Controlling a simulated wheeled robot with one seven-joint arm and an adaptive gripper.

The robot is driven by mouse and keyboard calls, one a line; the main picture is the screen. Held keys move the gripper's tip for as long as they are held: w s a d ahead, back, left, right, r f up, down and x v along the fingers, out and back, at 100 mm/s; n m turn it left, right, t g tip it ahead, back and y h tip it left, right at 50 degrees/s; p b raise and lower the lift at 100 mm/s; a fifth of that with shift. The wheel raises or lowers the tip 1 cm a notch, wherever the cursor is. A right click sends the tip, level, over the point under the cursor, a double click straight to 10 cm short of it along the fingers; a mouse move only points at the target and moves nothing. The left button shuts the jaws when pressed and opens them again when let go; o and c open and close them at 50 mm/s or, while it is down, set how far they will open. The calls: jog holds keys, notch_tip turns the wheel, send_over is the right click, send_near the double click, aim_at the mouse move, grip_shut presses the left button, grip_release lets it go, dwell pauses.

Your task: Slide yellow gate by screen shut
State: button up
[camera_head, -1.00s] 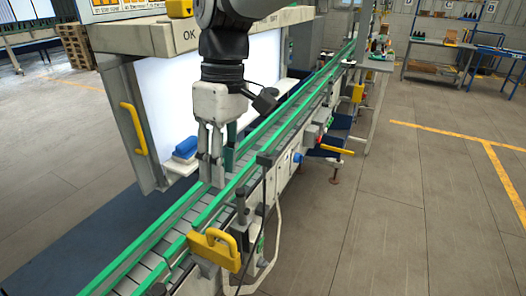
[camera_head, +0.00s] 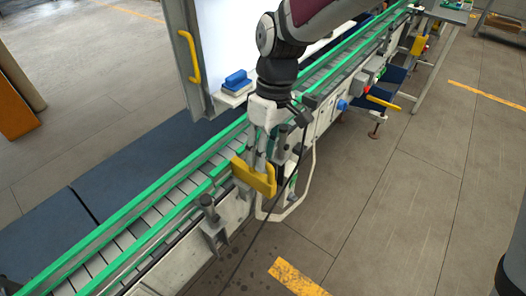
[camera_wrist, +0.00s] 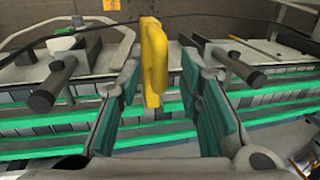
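The yellow gate (camera_head: 252,178) is a yellow piece with a grip on the near side rail of the conveyor (camera_head: 150,215), below the white screen (camera_head: 225,45). In the wrist view, its upright yellow grip (camera_wrist: 154,62) appears between my fingertips, slightly nearer the left one. My gripper (camera_head: 270,152) points down at the gate from above and behind it. The wrist view shows my gripper (camera_wrist: 160,78) open, its two teal-padded fingers apart with gaps beside the grip. Whether the grip lies at fingertip depth is unclear.
A second yellow handle (camera_head: 190,57) is on the screen's frame. A blue block (camera_head: 236,78) sits by the screen. Dark posts (camera_head: 208,205) stand on the rail near the gate, and a cable hangs beside my gripper.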

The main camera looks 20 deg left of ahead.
jog(key=shift+f, duration=0.35)
grip_shut()
jog(key=b, duration=0.3)
send_over(242, 161)
jog(key=shift+s+d+f, duration=0.1)
jog(key=shift+d, duration=0.25)
jog(key=shift+a+r, duration=0.2)
jog(key=shift+a, duration=0.05)
grip_release()
jog(key=shift+a, duration=0.15)
jog(key=shift+r, duration=0.1)
